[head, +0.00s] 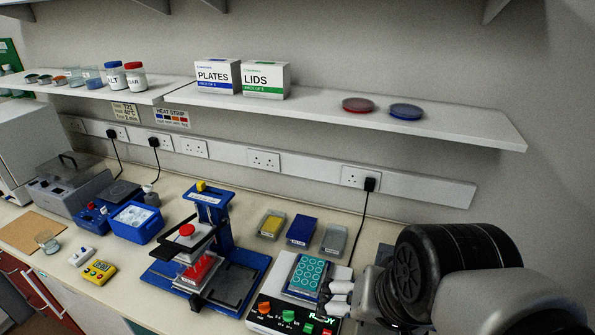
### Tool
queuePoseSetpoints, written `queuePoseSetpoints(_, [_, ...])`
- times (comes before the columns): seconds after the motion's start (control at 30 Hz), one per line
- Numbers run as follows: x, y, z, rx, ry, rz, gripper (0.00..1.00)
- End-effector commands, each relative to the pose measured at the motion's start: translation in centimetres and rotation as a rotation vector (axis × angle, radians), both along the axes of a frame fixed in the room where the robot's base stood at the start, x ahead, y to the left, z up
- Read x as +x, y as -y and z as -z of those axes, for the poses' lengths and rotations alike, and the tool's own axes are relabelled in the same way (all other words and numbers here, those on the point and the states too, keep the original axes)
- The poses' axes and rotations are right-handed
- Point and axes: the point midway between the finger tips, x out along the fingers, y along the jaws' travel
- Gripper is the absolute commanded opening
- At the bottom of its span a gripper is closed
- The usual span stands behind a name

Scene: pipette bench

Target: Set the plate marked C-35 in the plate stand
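A plate with teal round wells (308,273) lies on a white device (262,322) with coloured knobs and a green READY display. No C-35 mark can be read on it at this size. My gripper (338,298) is at the plate's right edge, its pale fingertips close beside it; I cannot tell whether they touch the plate. The finger opening is not clear. I cannot tell for sure which thing is the plate stand. A blue frame (224,238) with an upright column stands left of the device, carrying a clear tray with red pieces (199,267).
Yellow (271,224), blue (302,231) and grey (334,239) boxes lie behind the device. A black cord (363,225) hangs to their right. A blue tub (137,222) and a yellow timer (99,272) are at left. A shelf (470,127) overhangs the bench.

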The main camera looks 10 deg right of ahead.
Motion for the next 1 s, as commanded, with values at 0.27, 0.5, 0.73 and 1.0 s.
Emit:
queuePoseSetpoints(0.27, [-3.7,-1.1,-0.2,-0.169,0.008,-0.357,0.91])
queuePoseSetpoints(0.5, [-3.7,-1.1,-0.2,-0.172,0.006,-0.368,0.91])
queuePoseSetpoints(0.73, [-3.7,-1.1,1.7,-0.171,0.007,-0.365,0.91])
queuePoseSetpoints(1.0, [-3.7,-1.1,7.4,-0.171,0.006,-0.364,0.91])
